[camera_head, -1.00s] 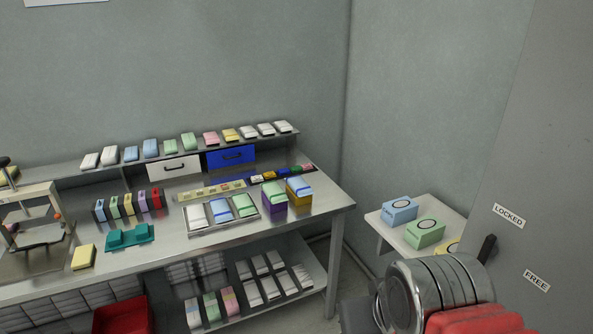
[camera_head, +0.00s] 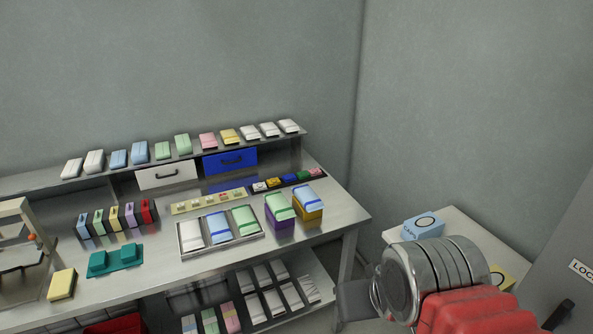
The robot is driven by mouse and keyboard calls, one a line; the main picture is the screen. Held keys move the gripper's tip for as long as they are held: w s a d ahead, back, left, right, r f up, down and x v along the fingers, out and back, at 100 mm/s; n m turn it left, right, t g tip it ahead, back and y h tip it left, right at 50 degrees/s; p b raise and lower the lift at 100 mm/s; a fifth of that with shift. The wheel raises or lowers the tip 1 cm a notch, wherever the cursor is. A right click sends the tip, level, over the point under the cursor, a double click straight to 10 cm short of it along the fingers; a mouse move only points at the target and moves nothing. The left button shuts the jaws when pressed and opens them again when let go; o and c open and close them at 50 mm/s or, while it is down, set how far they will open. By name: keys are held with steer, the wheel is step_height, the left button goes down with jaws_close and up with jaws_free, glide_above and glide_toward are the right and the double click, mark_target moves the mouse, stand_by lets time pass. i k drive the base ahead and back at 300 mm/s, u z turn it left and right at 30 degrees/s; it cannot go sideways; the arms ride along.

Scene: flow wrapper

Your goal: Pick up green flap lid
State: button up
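A row of small coloured lid-like pieces lies at the back right of the metal bench. A small green piece (camera_head: 303,176) in this row, between a blue one (camera_head: 288,180) and a red one (camera_head: 316,173), may be the green flap lid; it is too small to tell surely. The fingers of my gripper are not in view. Only a metal and red part of my arm shows at the lower right, apart from the bench.
A metal tray (camera_head: 183,249) holds white, blue and green packs. Purple (camera_head: 281,218) and yellow (camera_head: 308,213) boxes stand right of it, in front of the small row. A shelf of packs runs behind. A side table (camera_head: 462,222) holds boxes, partly hidden by my arm.

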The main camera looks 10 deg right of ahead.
mark_target(301, 175)
steer(key=z, duration=0.05)
steer(key=i, duration=1.05)
